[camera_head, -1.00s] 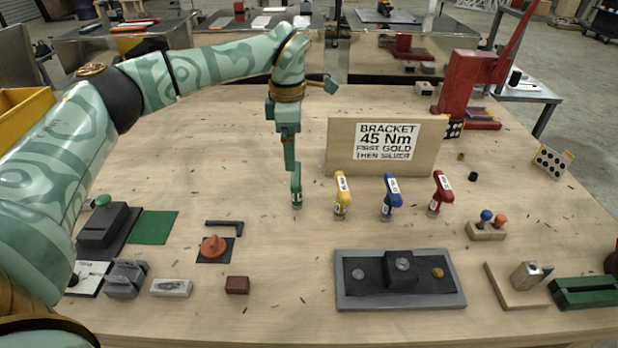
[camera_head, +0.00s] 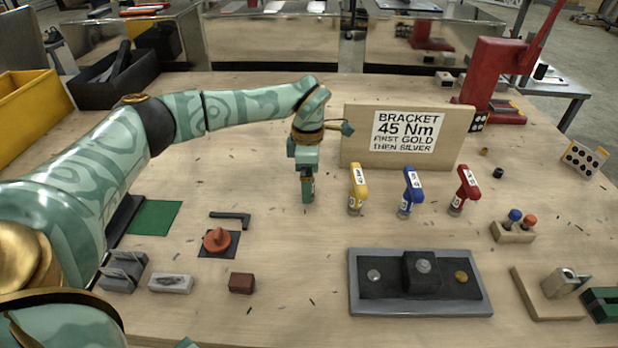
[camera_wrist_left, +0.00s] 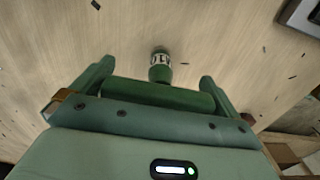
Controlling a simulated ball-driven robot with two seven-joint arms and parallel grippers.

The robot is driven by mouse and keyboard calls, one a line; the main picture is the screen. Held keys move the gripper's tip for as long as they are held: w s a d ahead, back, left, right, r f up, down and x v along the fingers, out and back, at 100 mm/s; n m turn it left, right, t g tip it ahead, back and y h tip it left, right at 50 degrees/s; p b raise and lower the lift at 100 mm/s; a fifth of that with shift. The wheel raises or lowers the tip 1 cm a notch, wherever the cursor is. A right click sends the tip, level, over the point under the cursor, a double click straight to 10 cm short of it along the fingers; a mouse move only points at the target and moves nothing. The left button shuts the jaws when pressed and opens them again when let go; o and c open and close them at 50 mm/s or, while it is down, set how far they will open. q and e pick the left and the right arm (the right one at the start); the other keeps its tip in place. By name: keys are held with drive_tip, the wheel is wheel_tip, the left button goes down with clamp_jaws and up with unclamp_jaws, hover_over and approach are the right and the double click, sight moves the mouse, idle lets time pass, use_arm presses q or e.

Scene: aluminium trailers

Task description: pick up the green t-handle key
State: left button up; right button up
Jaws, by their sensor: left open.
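The green t-handle key (camera_head: 308,190) stands upright on the table, left of the yellow, blue and red keys. Its top is hidden behind my gripper in the head view. In the left wrist view the green key (camera_wrist_left: 158,94) shows its crossbar lying between the two fingers, with its labelled shaft beyond. My left gripper (camera_head: 306,168) is directly above and around the key's handle. In the left wrist view the left gripper (camera_wrist_left: 156,88) has its fingers apart at either end of the crossbar. My right gripper is not in view.
A yellow key (camera_head: 357,190), blue key (camera_head: 411,192) and red key (camera_head: 464,190) stand to the right. A bracket sign (camera_head: 405,137) stands behind them. A grey tray (camera_head: 420,308) lies in front. Bare table surrounds the green key's left side.

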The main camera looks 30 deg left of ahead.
use_arm(q)
drive_tip(key=shift+r, duration=0.15)
drive_tip(key=c, duration=1)
drive_tip(key=shift+c, duration=0.2)
drive_tip(key=shift+r, duration=0.55)
wheel_tip(320, 180, up, 3)
drive_tip(key=shift+d+f+p, duration=0.1)
drive_tip(key=shift+p, duration=0.7)
drive_tip(key=s+r, duration=0.1)
drive_tip(key=d+r+p, duration=0.1)
drive_tip(key=r, duration=0.1)
drive_tip(key=s+d+r, duration=0.1)
drive_tip(key=shift+s+d+r+p, duration=0.2)
drive_tip(key=shift+s+r+p, duration=0.05)
drive_tip(key=shift+s+p, duration=0.15)
drive_tip(key=s+d+r+p, duration=0.1)
drive_tip(key=s+d+r, duration=0.3)
drive_tip(key=s+d, duration=0.3)
drive_tip(key=shift+s+r, duration=0.25)
drive_tip(key=shift+r, duration=0.05)
